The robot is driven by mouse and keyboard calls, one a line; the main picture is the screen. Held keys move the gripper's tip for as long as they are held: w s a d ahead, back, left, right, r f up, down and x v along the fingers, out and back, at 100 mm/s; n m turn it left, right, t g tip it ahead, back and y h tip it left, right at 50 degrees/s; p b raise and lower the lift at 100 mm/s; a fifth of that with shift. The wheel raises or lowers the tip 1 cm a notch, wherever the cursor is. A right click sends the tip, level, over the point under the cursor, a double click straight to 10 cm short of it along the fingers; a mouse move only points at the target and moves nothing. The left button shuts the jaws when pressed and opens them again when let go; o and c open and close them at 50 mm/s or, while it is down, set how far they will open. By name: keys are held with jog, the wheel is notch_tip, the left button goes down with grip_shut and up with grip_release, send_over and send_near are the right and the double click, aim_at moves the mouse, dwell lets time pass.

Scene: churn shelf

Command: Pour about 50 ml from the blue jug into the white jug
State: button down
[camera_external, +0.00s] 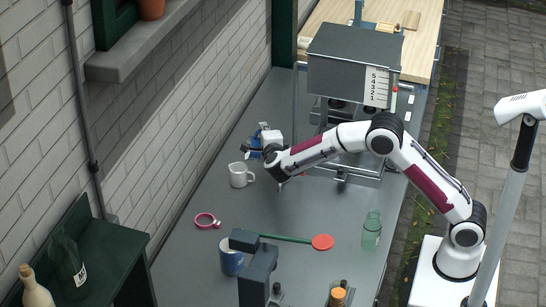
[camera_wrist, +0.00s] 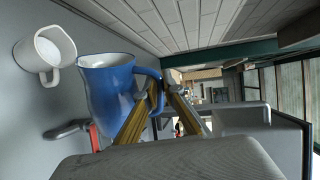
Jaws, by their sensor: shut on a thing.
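My gripper (camera_wrist: 161,90) is shut on the handle of the blue jug (camera_wrist: 108,88), with its two yellowish fingers at the handle. In the outside view my gripper is at the end of the arm, above the bench and close behind the white jug; the blue jug is small and partly hidden there. The white jug (camera_external: 239,175) stands upright on the grey bench, its handle to the right. In the wrist view the white jug (camera_wrist: 47,52) is left of the blue jug, apart from it in the picture. The blue jug's contents and exact tilt cannot be told.
A blue mug (camera_external: 230,263), a pink ring (camera_external: 206,220), a red disc on a green handle (camera_external: 322,242) and a green glass jar (camera_external: 371,232) are on the bench's nearer part. A grey machine (camera_external: 345,62) stands behind. The brick wall (camera_external: 190,110) bounds the left side.

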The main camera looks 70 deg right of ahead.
jog(key=shift+s+d, duration=0.1)
jog(key=shift+s, duration=0.05)
dwell(0.5)
jog(key=shift+s+d+r+m+t, duration=0.15)
jog(key=shift+s+d+m, duration=0.1)
jog(key=shift+s+m, duration=0.25)
jog(key=shift+s+d+r+m+t, duration=0.15)
jog(key=shift+s+d+m, duration=0.05)
jog(key=shift+s+m, duration=0.25)
jog(key=shift+s+d+f+m+t, duration=0.3)
jog(key=shift+s+f+m, duration=0.35)
jog(key=shift+f, duration=0.1)
jog(key=shift+s+d+f+m, duration=0.3)
jog(key=shift+s+f+m, duration=0.2)
jog(key=shift+m, duration=0.3)
jog(key=shift+s+d+f+m+t, duration=0.2)
jog(key=shift+s+d+m+t, duration=0.1)
jog(key=shift+s+m, duration=0.35)
jog(key=s+d+f+m+t, duration=0.1)
jog(key=s+d+f+m, duration=0.1)
jog(key=s+m, duration=0.3)
jog(key=shift+s+d+m+t+p, duration=0.3)
jog(key=shift+s+d+m, duration=0.1)
jog(key=shift+m, duration=0.25)
jog(key=shift+s+f+h, duration=0.1)
jog(key=shift+f+h, duration=0.05)
jog(key=shift+h, duration=0.15)
